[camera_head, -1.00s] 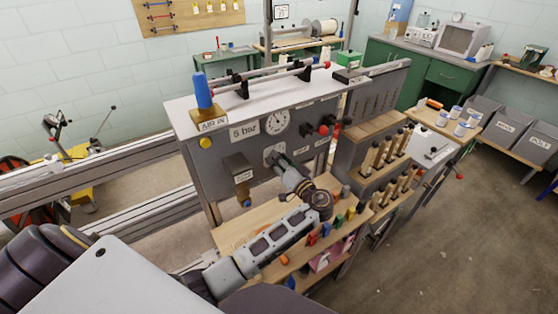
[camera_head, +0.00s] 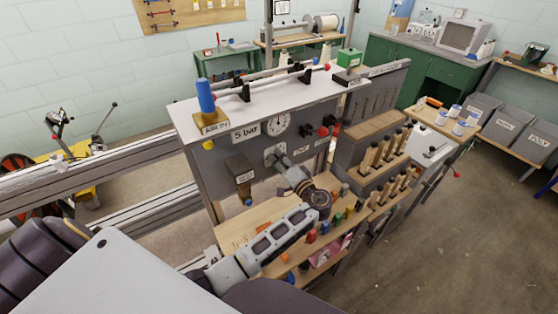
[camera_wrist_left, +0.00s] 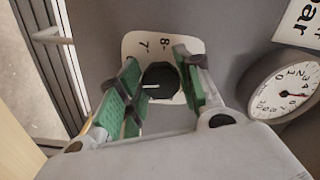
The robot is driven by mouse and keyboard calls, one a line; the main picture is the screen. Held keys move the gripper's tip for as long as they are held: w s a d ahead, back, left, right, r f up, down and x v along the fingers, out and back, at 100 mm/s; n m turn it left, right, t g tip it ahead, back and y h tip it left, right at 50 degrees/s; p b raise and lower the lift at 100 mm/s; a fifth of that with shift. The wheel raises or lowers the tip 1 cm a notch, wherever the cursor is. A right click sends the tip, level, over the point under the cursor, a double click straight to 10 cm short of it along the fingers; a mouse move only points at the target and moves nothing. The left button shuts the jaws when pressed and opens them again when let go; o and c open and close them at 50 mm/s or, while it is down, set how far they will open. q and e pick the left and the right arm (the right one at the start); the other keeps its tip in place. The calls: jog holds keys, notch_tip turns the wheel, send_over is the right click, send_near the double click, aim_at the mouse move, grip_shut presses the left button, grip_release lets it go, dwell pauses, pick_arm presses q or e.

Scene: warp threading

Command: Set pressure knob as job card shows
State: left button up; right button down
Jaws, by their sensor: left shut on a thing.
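The pressure knob (camera_wrist_left: 160,82) is black and many-sided with a white pointer line, on a pale scale plate (camera_wrist_left: 133,44) where 8 and 7 show. My left gripper (camera_wrist_left: 162,88) is shut on it, a green pad on either side. In the head view my left gripper (camera_head: 281,162) reaches the grey panel (camera_head: 222,158) below the gauge and covers the knob. A white card reading "5 bar" (camera_head: 245,132) is on the panel beside the round gauge (camera_head: 279,124). In the wrist view the gauge (camera_wrist_left: 283,92) has a red needle. My right gripper is not in view.
A blue handle (camera_head: 206,96) stands by the AIR IN label on the panel's left. Red and black knobs (camera_head: 323,130) sit right of the gauge. Wooden-handled tools (camera_head: 380,153) stand in a rack further right. A wooden shelf (camera_head: 240,226) lies below my arm.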

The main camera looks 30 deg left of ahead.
pick_arm(q)
jog(key=shift+r, duration=0.1)
jog(key=o, duration=1)
jog(key=shift+o, duration=0.2)
jog(key=v, duration=1.2)
